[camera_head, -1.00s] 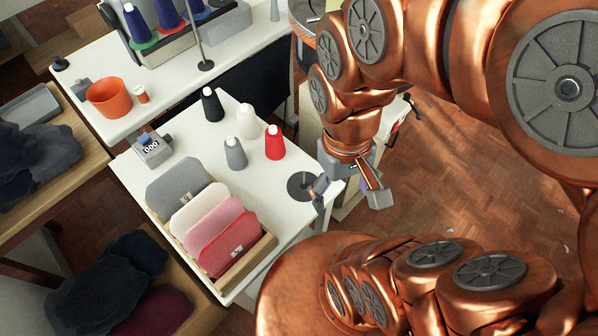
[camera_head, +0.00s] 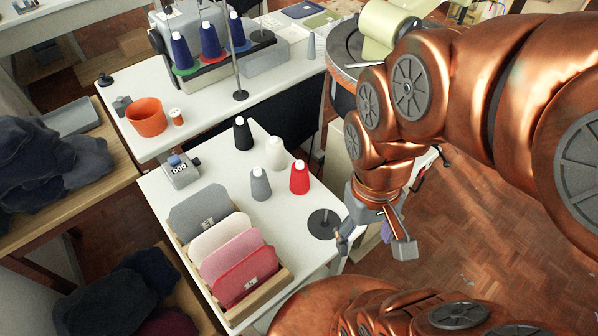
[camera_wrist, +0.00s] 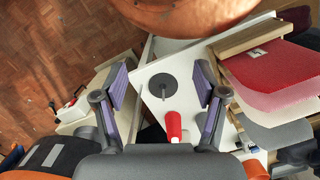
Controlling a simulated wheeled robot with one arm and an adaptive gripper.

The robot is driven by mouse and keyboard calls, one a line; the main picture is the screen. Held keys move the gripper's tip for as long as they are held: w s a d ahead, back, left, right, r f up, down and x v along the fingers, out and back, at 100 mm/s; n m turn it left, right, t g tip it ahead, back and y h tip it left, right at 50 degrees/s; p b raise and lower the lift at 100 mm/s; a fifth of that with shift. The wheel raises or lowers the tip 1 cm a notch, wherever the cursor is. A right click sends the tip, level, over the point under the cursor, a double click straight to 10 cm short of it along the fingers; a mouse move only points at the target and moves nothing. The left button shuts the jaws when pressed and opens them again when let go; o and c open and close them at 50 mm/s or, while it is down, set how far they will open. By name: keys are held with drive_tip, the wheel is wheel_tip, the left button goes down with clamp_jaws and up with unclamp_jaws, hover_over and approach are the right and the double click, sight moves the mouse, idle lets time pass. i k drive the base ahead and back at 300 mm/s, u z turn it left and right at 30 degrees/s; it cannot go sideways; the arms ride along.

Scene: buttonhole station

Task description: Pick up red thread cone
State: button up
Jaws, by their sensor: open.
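The red thread cone (camera_head: 299,178) with a white top stands upright on the white side table (camera_head: 168,205), at the right of a cluster of cones. It also shows in the wrist view (camera_wrist: 173,126), between my fingers in the picture and beyond them. My gripper (camera_head: 374,240) hangs past the table's right edge, to the right of the red cone and apart from it. In the wrist view my gripper (camera_wrist: 160,92) has its two fingers spread wide with nothing held between them.
Black (camera_head: 242,134), white (camera_head: 275,153) and grey (camera_head: 260,184) cones stand close beside the red one. A dark round base (camera_head: 322,224) with a thin rod lies between the red cone and my gripper. A wooden rack (camera_head: 258,299) of folded pieces fills the front.

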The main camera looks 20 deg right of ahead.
sight(300, 184)
drive_tip(key=k, duration=0.5)
drive_tip(key=u, duration=4.1)
drive_tip(key=k, duration=2.25)
drive_tip(key=z, duration=0.75)
drive_tip(key=i, duration=0.5)
drive_tip(key=z, duration=0.1)
